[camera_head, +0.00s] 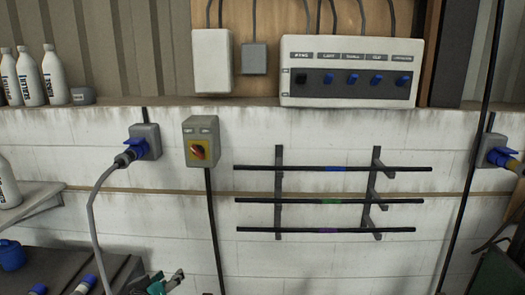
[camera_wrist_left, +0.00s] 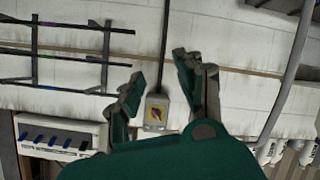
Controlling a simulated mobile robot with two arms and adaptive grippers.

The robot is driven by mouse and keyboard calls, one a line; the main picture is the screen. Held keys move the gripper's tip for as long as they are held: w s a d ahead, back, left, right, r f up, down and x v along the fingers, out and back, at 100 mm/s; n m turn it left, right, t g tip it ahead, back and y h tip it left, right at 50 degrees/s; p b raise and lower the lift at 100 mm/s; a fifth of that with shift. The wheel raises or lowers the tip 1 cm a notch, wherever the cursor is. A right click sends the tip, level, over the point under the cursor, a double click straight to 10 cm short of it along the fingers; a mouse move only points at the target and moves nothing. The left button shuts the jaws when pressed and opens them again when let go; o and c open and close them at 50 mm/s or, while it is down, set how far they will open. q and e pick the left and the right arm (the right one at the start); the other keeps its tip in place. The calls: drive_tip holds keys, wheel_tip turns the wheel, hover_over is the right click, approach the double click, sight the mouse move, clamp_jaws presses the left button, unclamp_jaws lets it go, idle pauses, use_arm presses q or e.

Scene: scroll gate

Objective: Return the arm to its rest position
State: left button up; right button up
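My left gripper (camera_head: 158,284) shows at the bottom edge of the head view, left of centre, with only its dark green and grey finger parts in sight. In the left wrist view the two fingers of the left gripper (camera_wrist_left: 158,74) stand apart with nothing between them. A grey switch box with a red and yellow knob (camera_head: 197,151) is on the wall above and behind the gripper. This switch box (camera_wrist_left: 156,112) appears between the fingers in the left wrist view, apart from them. The rest of my left arm is hidden, and my right gripper does not show.
A blue plug with a grey cable (camera_head: 130,152) hangs left of the gripper. A wall rack holds three dark rods (camera_head: 333,169). A switch panel (camera_head: 352,72) stands on the ledge. White bottles (camera_head: 53,75) are at the left. A dark bench (camera_head: 60,262) is at lower left.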

use_arm(q)
drive_tip(key=s+f+m+g, duration=0.25)
drive_tip(key=s+f, duration=0.35)
drive_tip(key=s, duration=0.4)
drive_tip(key=s+d+f+m+g, duration=0.15)
drive_tip(key=s+f+g, duration=0.35)
drive_tip(key=s, duration=0.5)
drive_tip(key=s+f+m+g, duration=0.2)
drive_tip(key=s+f, duration=0.5)
drive_tip(key=s, duration=0.3)
wheel_tip(320, 180, down, 34)
drive_tip(key=s+g+b, duration=0.2)
drive_tip(key=b, duration=0.6)
drive_tip(key=s+a+f+b, duration=0.1)
drive_tip(key=s+f+b, duration=0.2)
drive_tip(key=s+f, duration=0.5)
drive_tip(key=s+a+f+y+b, duration=0.1)
drive_tip(key=s+a+f+b, duration=0.1)
drive_tip(key=s+f, duration=0.6)
wheel_tip(320, 180, down, 7)
drive_tip(key=shift+s+r+m+g+b, duration=0.15)
drive_tip(key=shift+s+m+g+b, duration=0.2)
drive_tip(key=shift+b, duration=0.4)
drive_tip(key=shift+a, duration=0.1)
